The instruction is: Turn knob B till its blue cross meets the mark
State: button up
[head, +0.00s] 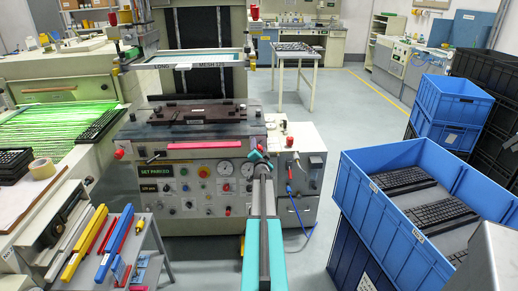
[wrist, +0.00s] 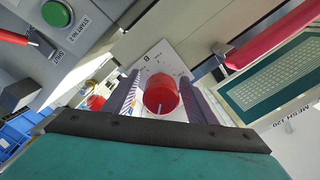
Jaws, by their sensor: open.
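In the wrist view, a red round knob (wrist: 160,92) with a pale line at its lower edge sits on a light plate (wrist: 170,62). No blue cross or mark can be made out. In the head view, my gripper (head: 262,162) is at the right part of the printing machine's front panel (head: 190,185), and the knob cannot be made out there.
A second red knob (wrist: 97,102) shows left of my gripper, partly hidden. A green start button (wrist: 57,13) and a red handle (wrist: 270,36) are nearby. Blue crates (head: 425,185) with keyboards stand at right, a tool stand (head: 150,240) at left.

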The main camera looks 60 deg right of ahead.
jog(key=b+v, duration=0.1)
jog(key=v, duration=1.2)
jog(key=shift+s+a+b, duration=0.2)
jog(key=shift+a+b, duration=0.05)
jog(key=shift+b, duration=0.15)
dwell(0.6)
